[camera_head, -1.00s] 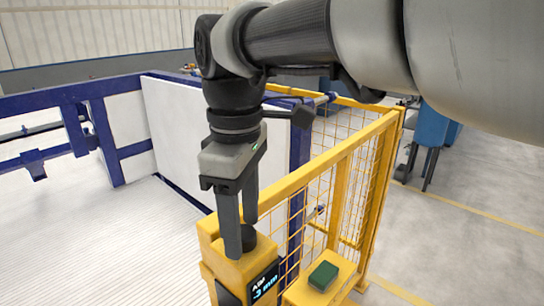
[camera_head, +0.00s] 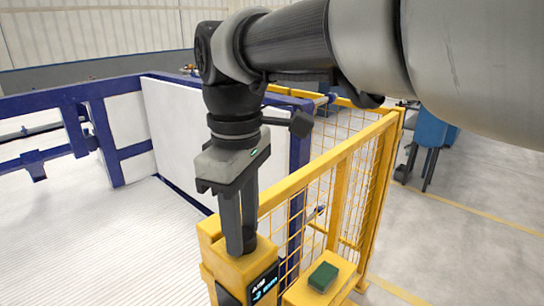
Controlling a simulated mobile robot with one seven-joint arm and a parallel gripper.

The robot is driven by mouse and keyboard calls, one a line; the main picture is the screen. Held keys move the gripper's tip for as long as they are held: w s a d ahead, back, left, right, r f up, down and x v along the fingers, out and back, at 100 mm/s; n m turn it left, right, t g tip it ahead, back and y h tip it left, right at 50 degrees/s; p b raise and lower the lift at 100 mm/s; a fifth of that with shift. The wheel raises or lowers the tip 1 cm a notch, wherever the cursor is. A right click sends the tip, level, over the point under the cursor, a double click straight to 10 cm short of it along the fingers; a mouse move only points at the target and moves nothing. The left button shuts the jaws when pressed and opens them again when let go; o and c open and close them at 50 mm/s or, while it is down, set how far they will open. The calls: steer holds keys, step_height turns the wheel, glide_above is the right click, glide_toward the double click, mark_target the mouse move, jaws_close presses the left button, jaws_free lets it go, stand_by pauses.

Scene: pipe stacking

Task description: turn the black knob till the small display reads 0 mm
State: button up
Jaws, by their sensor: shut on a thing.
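The black knob (camera_head: 252,242) sits on top of a yellow post (camera_head: 222,262). My gripper (camera_head: 239,243) points straight down and is shut on the knob; its fingers hide most of it. The small dark display (camera_head: 264,286) is on the post's front face, below the knob. It shows pale blue characters with "mm", but the number is too small and slanted to read surely; it looks like a 3, and I cannot tell its sign.
A dark green button or block (camera_head: 323,276) sits on a second yellow box (camera_head: 335,291) at the right. A yellow mesh fence (camera_head: 345,190) runs behind it. A blue frame with white panels (camera_head: 190,140) and a ribbed white bed (camera_head: 90,240) lie left.

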steer(key=shift+m+p, duration=0.5)
steer(key=shift+m, duration=1.7)
steer(key=o, duration=1.1)
steer(key=shift+c, duration=0.2)
step_height(320, 180, up, 17)
steer(key=p, duration=0.2)
steer(key=shift+r, duration=0.2)
